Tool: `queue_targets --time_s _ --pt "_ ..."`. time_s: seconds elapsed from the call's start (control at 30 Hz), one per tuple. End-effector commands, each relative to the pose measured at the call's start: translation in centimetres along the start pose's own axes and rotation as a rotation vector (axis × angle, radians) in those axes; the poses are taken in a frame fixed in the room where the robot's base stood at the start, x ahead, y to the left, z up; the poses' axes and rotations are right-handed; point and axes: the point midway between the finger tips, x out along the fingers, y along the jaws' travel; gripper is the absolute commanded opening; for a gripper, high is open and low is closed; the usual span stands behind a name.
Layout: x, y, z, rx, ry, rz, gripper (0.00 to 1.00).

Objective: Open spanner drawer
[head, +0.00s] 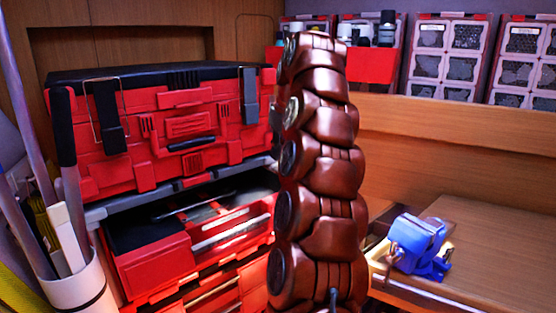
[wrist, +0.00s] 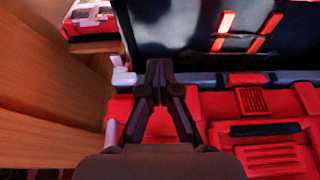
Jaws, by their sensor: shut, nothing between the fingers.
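A red tool chest with a black lid (head: 170,120) stands at the left in the head view. Below it is a red drawer unit (head: 150,268); its upper part stands out with a dark interior and long silvery pieces (head: 225,228). I cannot tell which drawer holds spanners. My brown segmented arm crosses the middle of the head view and hides the unit's right side. My gripper (wrist: 158,68) shows in the wrist view, shut and empty, in front of or above the red chest (wrist: 265,130) near its grey edge. I cannot tell whether it touches.
A wooden bench (head: 490,240) with a blue vice (head: 420,245) is at the right. Red-framed bins (head: 450,55) line the back. A white bin (head: 80,295) with long poles stands at the left front. A wooden panel (wrist: 50,100) lies left of my gripper in the wrist view.

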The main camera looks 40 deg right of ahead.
Motion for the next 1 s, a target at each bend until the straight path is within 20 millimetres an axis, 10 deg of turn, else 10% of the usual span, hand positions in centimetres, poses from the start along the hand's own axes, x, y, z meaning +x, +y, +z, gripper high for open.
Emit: queue_targets --time_s 1.0 --pt "8.4 -0.1 0.0 -0.001 -0.002 -0.001 0.00"
